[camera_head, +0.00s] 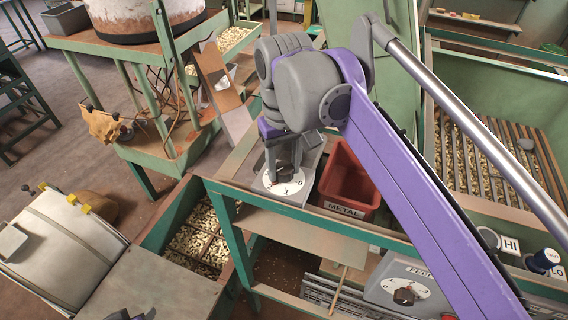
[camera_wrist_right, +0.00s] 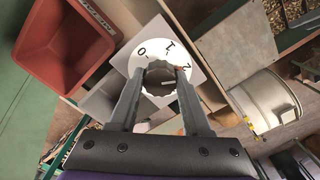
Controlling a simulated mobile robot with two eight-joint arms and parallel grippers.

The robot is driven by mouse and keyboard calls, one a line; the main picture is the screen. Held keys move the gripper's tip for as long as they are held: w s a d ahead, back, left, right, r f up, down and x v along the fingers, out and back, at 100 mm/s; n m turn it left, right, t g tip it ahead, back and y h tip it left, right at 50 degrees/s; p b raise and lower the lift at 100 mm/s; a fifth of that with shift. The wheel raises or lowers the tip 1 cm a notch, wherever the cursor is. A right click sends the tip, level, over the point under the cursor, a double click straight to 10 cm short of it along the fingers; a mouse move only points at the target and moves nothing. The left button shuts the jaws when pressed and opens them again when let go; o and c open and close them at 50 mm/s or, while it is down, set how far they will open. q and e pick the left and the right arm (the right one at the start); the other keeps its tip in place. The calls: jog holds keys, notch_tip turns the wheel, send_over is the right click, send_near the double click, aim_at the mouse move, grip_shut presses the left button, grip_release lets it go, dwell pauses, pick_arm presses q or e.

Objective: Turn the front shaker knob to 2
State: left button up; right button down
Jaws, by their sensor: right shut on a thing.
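The shaker knob (camera_wrist_right: 160,77) is a round ribbed grey knob on a white dial (camera_wrist_right: 150,50) marked 0, I and 2. My right gripper (camera_wrist_right: 159,82) is shut on it, one finger on each side. A small red mark shows by the 2, at the knob's right edge. The exact setting is hard to read. In the head view, my right gripper (camera_head: 283,174) reaches down onto the white dial (camera_head: 291,188), and its fingers hide most of the knob.
A red bin labelled METAL (camera_head: 348,180) stands right beside the dial's plate. Another panel with a dark knob (camera_head: 404,296), labelled FEED, is at the front right. A green hopper with nuts (camera_head: 195,240) lies below left. HI and LO controls (camera_head: 510,246) sit at far right.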

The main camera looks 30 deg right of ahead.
aim_at(284, 167)
jog(key=shift+c, duration=1.8)
grip_release()
pick_arm(q)
jog(key=shift+w+r+p, duration=0.4)
jog(key=shift+r+p, duration=0.05)
jog(key=shift+r, duration=0.15)
pick_arm(e)
notch_tip(284, 167, up, 11)
pick_arm(q)
jog(key=shift+s, duration=0.1)
pick_arm(e)
jog(key=shift+f, duration=0.15)
